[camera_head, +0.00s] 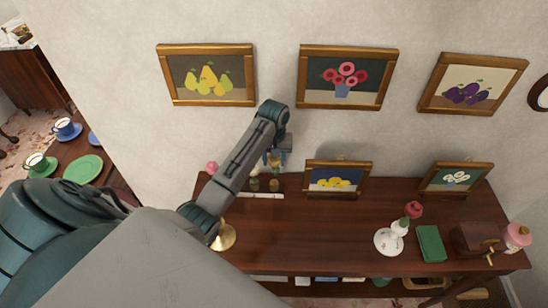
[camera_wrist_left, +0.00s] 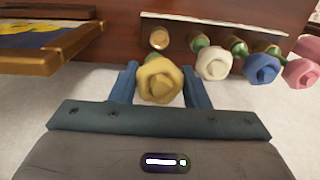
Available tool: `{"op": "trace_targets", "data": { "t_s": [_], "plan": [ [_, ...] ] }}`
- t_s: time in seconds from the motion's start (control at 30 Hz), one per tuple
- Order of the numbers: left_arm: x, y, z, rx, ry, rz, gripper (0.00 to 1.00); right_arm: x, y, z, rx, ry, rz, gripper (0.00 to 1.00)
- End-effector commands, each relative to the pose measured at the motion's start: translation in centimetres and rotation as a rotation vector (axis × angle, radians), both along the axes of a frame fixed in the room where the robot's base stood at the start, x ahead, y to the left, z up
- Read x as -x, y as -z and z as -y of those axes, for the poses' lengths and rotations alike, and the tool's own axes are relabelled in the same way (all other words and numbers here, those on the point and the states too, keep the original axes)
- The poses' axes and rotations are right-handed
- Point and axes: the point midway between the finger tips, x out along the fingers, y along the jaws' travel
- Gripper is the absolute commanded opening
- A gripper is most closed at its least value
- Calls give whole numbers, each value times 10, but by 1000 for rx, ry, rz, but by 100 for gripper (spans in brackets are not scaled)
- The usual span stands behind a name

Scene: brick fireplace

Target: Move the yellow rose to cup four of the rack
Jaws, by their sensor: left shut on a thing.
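My left gripper (camera_head: 277,158) is above the rack (camera_head: 246,194) at the back left of the wooden sideboard. It is shut on the yellow rose (camera_wrist_left: 159,79), whose bloom shows between the two blue fingers in the left wrist view. The yellow rose (camera_head: 274,161) also shows in the head view, partly hidden. Just past its bloom in the wrist view is a brown cup (camera_wrist_left: 158,39) at the rack's end near the framed picture. The bloom hides the stem, so I cannot tell whether its tip touches the cup. My right gripper is not in view.
A white rose (camera_wrist_left: 213,63), a blue rose (camera_wrist_left: 262,67) and a pink rose (camera_wrist_left: 301,72) stand along the rack. A framed lemon picture (camera_head: 338,179) stands close beside the rack. A white vase (camera_head: 398,230) and green book (camera_head: 431,243) are further right. The sideboard's middle is clear.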

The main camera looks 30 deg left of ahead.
Motion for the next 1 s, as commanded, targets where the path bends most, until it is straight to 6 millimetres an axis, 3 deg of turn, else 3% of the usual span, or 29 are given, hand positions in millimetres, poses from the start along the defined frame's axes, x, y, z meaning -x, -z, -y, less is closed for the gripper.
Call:
{"op": "trace_targets", "data": {
  "t_s": [1.0],
  "plan": [
    [0,4,0,1,0,-1,12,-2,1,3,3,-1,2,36]
  ]
}}
